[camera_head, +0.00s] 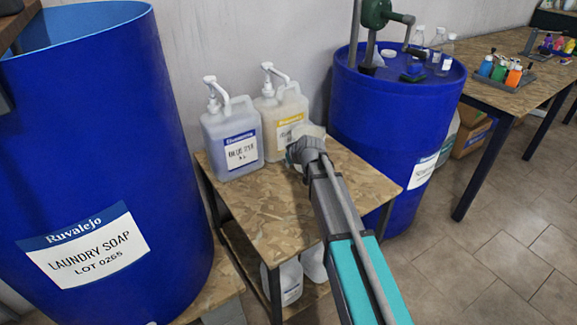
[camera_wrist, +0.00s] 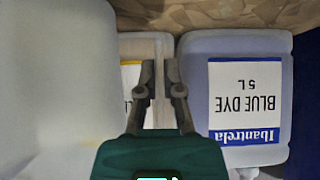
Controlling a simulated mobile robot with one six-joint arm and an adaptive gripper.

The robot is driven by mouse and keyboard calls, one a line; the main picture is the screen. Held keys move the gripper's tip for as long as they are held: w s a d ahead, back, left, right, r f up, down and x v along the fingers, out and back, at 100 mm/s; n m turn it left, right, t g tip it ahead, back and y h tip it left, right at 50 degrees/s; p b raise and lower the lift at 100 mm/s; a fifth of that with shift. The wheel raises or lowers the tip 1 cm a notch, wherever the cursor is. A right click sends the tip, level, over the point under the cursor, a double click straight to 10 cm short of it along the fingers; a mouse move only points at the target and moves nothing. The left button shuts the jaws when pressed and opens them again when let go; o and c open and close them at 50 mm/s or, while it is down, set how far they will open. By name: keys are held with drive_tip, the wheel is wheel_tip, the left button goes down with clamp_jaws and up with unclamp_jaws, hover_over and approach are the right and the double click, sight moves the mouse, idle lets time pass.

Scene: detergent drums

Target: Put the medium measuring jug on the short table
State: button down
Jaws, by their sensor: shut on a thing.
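My gripper (camera_head: 308,150) is over the far part of the short wood-chip table (camera_head: 270,205). It is shut on a whitish translucent vessel (camera_head: 314,131), seemingly the measuring jug, mostly hidden behind my gripper in the head view. In the wrist view a large pale translucent body (camera_wrist: 55,85) fills the left, beside my gripper's fingers (camera_wrist: 161,78). A thin part of it seems to be between the fingers. I cannot tell its size marks, or whether it touches the tabletop.
A blue dye canister (camera_head: 232,140) and a yellow-labelled canister (camera_head: 281,105) with pumps stand at the table's back left. A laundry soap drum (camera_head: 90,160) is left; another blue drum (camera_head: 385,130) is right. The table's front is clear. A longer table (camera_head: 500,80) stands right.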

drive_tip(key=shift+f+b, duration=0.45)
drive_tip(key=shift+f, duration=0.15)
drive_tip(key=c, duration=0.8)
unclamp_jaws()
drive_tip(key=shift+r+p, duration=0.25)
drive_tip(key=shift+p, duration=0.05)
drive_tip(key=shift+r, duration=0.2)
drive_tip(key=shift+s+d+r+p, duration=0.1)
drive_tip(key=shift+s+r+p, duration=0.1)
drive_tip(key=shift+p, duration=0.2)
drive_tip(key=p+v, duration=0.8)
drive_tip(key=v, duration=0.3)
drive_tip(key=shift+s+d+r, duration=0.1)
